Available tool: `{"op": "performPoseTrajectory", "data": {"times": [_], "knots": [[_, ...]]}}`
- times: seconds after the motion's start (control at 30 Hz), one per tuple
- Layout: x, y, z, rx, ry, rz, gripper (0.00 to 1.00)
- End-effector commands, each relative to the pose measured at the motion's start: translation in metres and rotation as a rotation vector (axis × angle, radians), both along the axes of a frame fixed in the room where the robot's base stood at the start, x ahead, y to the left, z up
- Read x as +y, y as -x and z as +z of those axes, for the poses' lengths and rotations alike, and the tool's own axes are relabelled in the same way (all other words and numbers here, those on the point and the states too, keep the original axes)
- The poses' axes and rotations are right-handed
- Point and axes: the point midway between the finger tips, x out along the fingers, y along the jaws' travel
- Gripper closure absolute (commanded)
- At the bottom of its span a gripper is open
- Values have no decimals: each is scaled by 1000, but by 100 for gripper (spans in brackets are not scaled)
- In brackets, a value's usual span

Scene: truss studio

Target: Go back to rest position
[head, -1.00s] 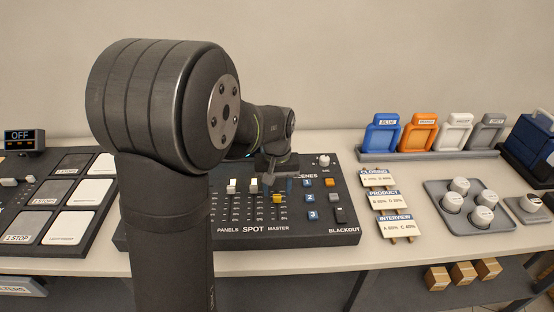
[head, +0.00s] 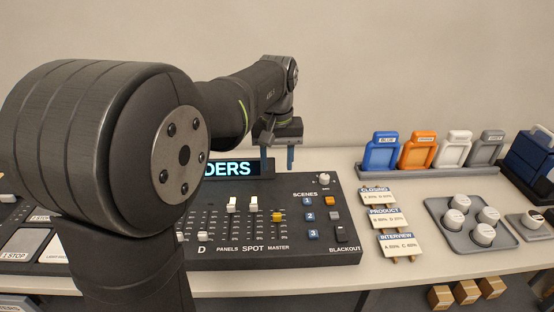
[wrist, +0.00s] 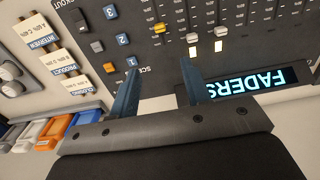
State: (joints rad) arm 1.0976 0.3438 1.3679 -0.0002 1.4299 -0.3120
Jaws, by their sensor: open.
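My gripper (head: 278,158) is open and empty, held above the back edge of the lighting console (head: 300,253). Its two blue fingers point down and stand apart in the wrist view (wrist: 158,80). The console carries fader caps in white and a yellow master fader (head: 278,216). Blue, grey and orange scene buttons stand at its right. A lit display (head: 228,169) at the back reads "DERS" in the head view and "FADERS" in the wrist view. My arm hides the left part of the console in the head view.
Right of the console stand scene cards (head: 385,217), a grey tray (head: 455,235) with several white-topped round pieces, and a rack (head: 425,172) with blue, orange, white and grey holders. A dark blue case (head: 530,155) is at the far right. The air above the table is clear.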

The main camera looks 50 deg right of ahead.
Motion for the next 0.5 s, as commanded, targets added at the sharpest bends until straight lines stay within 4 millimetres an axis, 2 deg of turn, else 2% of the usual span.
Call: {"op": "performPoseTrajectory", "data": {"times": [0.5], "knots": [[0, 0, -3, 1, -1, 0, 56]]}}
